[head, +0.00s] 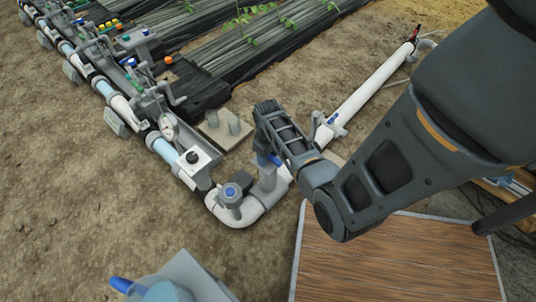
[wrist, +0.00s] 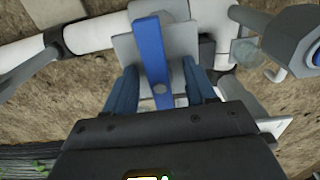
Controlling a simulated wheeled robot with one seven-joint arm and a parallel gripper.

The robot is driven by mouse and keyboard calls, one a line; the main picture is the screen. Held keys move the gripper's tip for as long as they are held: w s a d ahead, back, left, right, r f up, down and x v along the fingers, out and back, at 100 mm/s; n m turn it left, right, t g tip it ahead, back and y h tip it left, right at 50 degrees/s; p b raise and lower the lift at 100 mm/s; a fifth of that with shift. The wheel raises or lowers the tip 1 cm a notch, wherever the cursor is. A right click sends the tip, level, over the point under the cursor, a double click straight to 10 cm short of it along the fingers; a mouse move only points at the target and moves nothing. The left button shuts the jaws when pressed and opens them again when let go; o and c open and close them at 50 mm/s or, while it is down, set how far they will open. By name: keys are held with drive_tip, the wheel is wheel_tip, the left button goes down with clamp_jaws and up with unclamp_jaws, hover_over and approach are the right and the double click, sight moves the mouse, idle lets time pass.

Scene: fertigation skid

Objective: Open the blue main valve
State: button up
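The blue main valve shows in the wrist view as a long flat blue lever (wrist: 150,48) on a grey body over a white pipe. The lever runs from the pipe towards my gripper and looks straight, roughly across the pipe. My gripper (wrist: 158,82) is open, with one bluish finger on each side of the lever's near end. Gaps show between the fingers and the lever, and I see no clear contact. In the head view my gripper (head: 269,157) points down over a grey valve body (head: 268,179) on the white pipe; it hides most of the lever there.
A grey fitting with a blue knob (head: 231,192) stands left of my gripper on the pipe bend. A pressure gauge (head: 169,127) and a white box with a black knob (head: 194,160) sit farther along. A wooden-topped surface (head: 390,262) lies at the front right.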

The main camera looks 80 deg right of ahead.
drive_tip(key=shift+a+f, duration=0.1)
drive_tip(key=shift+f, duration=0.15)
clamp_jaws()
drive_tip(key=n+p, duration=0.1)
drive_tip(key=n, duration=0.2)
drive_tip(key=shift+s+r+n, duration=0.1)
drive_tip(key=shift+n, duration=0.2)
drive_tip(key=n+p, duration=0.1)
drive_tip(key=n, duration=0.3)
drive_tip(key=shift+s+n+p, duration=0.1)
drive_tip(key=shift+n+p, duration=0.2)
drive_tip(key=n+p, duration=0.1)
drive_tip(key=n, duration=0.4)
drive_tip(key=shift+n, duration=0.4)
drive_tip(key=n, duration=0.5)
drive_tip(key=shift+f+n, duration=0.2)
drive_tip(key=shift+n, duration=0.1)
